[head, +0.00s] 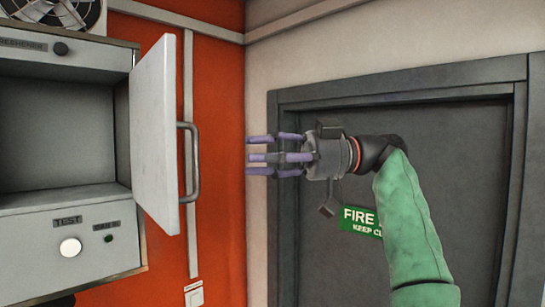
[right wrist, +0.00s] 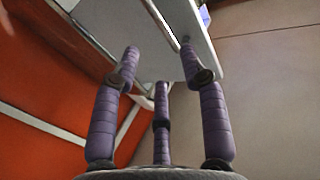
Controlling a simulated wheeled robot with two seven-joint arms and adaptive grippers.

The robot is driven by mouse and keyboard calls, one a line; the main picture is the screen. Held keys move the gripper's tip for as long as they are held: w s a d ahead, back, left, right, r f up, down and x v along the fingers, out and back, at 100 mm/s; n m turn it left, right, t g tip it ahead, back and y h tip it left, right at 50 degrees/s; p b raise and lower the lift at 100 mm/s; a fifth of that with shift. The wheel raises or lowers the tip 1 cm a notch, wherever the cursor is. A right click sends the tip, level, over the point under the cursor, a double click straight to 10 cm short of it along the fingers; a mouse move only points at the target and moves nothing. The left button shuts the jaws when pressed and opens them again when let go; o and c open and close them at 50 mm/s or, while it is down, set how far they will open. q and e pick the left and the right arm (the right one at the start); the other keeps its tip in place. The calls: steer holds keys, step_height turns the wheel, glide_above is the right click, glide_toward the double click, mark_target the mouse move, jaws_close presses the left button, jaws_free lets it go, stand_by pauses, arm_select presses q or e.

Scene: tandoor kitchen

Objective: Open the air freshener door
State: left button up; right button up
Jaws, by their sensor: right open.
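The air freshener box (head: 70,238) is at the left of the head view, mounted by an orange wall. Its white door (head: 155,130) stands wide open, hinged at the box's right side, and the inside of the box shows empty. A grey bar handle (head: 193,160) is on the door's outer face. My right gripper (head: 250,157) is open and empty, to the right of the handle and apart from it in the head view. In the right wrist view, the door (right wrist: 205,55) shows beyond the purple fingers. My left gripper is not in view.
A fan (head: 50,12) sits above the box. The box front has a white round button (head: 70,247) under a TEST label. A dark grey door (head: 330,240) with a green fire sign (head: 358,220) is behind my right arm. A switch (head: 194,293) is low on the orange wall.

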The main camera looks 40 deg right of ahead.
steer(key=shift+v, duration=0.8)
